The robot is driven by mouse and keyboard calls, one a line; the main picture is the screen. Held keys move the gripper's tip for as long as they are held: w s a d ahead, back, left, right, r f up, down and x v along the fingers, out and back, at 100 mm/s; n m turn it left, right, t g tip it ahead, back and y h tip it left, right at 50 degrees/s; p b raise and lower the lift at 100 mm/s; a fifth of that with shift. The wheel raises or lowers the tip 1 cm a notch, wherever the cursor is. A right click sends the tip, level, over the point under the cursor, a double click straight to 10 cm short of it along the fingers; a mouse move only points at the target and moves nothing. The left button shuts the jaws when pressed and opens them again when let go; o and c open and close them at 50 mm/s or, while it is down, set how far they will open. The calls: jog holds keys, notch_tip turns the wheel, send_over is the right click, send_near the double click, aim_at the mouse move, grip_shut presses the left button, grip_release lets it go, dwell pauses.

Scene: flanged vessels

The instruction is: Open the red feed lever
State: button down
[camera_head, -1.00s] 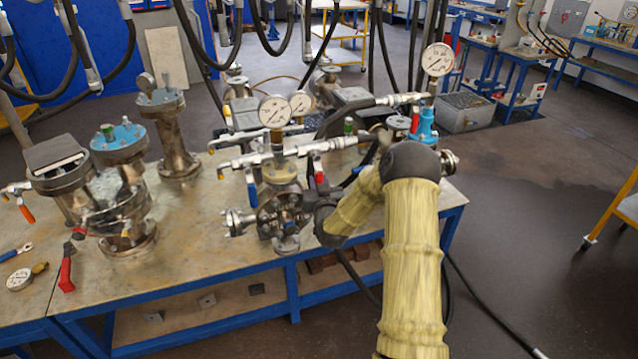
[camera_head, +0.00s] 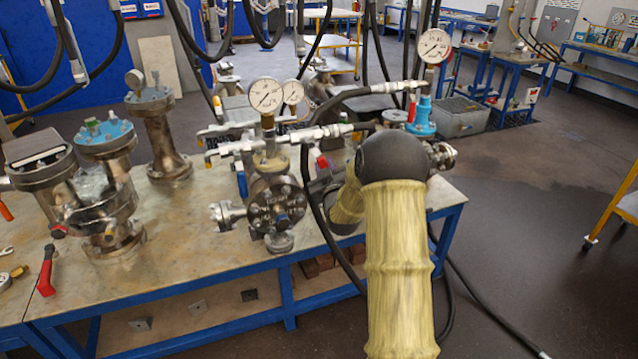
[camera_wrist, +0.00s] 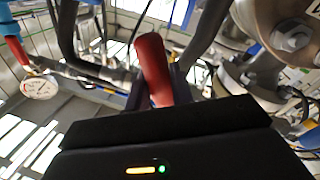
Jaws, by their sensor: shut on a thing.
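The red lever (camera_wrist: 153,68) stands between the two dark fingers of my gripper (camera_wrist: 158,82) in the wrist view, and the fingers are shut on it. In the head view a small red part (camera_head: 322,162), which looks like the same lever, shows below the silver valve line (camera_head: 300,136), right of the flanged vessel (camera_head: 275,203). My gripper is mostly hidden there behind my arm and a black hose. The lever's pivot is hidden, so its exact angle cannot be told.
Pressure gauges (camera_head: 266,95) rise above the vessel. A black hose (camera_head: 312,215) hangs close to my wrist. A blue-topped vessel (camera_head: 104,138) and a loose red-handled tool (camera_head: 46,272) are on the left of the bench. Open floor (camera_head: 520,250) lies to the right.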

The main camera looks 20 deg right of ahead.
jog(key=d+n+b, duration=0.1)
jog(key=n+b, duration=0.1)
jog(key=d+n+b, duration=0.1)
jog(key=n+b, duration=0.1)
jog(key=b, duration=0.1)
jog(key=shift+r+t, duration=0.3)
jog(key=shift+r, duration=0.1)
jog(key=shift+d+r+n+t+y+b, duration=0.15)
jog(key=shift+d+r+n+y+b, duration=0.3)
jog(key=shift+r+n+b, duration=0.95)
jog(key=shift+d+r+n+t+y+b, duration=0.1)
jog(key=shift+d+r+n+y+b, duration=0.4)
jog(key=shift+n+b, duration=1.65)
jog(key=shift+d+r+n+t+y+b, duration=0.15)
jog(key=shift+r+n+y+b, duration=0.5)
jog(key=shift+r+n+b, duration=0.85)
jog(key=shift+f+n, duration=0.3)
jog(key=shift+n, duration=0.15)
jog(key=c, duration=1.3)
grip_release()
jog(key=shift+o, duration=0.2)
jog(key=shift+s, duration=0.1)
jog(key=s+f+b, duration=0.2)
jog(key=s+f, duration=0.1)
jog(key=s, duration=1.4)
jog(key=shift+f, duration=0.2)
